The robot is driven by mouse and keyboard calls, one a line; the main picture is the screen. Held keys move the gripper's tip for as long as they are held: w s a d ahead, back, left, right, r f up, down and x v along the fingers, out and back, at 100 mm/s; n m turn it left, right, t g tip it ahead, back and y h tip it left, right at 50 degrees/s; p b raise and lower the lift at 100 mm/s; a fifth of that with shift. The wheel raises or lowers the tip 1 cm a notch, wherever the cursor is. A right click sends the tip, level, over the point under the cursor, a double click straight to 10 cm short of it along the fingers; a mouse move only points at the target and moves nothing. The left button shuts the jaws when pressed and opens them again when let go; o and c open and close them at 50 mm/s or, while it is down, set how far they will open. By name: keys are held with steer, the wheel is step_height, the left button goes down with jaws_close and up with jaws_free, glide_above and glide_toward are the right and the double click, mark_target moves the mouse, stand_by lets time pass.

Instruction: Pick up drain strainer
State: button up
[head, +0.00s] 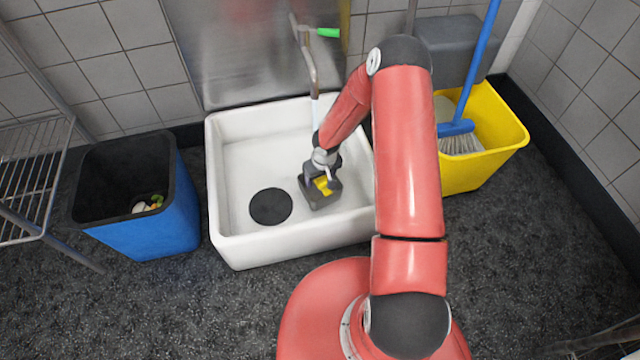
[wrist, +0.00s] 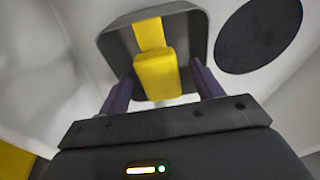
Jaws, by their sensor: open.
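The drain strainer appears to be the dark grey, square, shallow piece with a yellow grip (head: 322,193) inside the white sink, right of centre. In the wrist view its grey body (wrist: 190,35) has raised walls, and the yellow grip (wrist: 157,75) sticks out toward my gripper. My gripper (head: 324,172) is directly above it. In the wrist view the two fingers of my gripper (wrist: 164,84) stand on either side of the yellow grip, open, with visible gaps. In the head view my wrist partly hides the strainer.
The white sink (head: 235,250) has a black round drain (head: 270,207) left of the strainer; it also shows in the wrist view (wrist: 258,35). A faucet (head: 308,60) rises behind. A blue bin (head: 150,230) stands left, a yellow bucket (head: 485,165) with a blue-handled brush right.

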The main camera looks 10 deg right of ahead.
glide_above(320, 192)
step_height(320, 192, down, 4)
steer(key=shift+w+f+b, duration=0.1)
steer(key=shift+f+b, duration=0.15)
steer(key=shift+b, duration=0.1)
steer(key=shift+c, duration=0.2)
steer(key=c, duration=1.2)
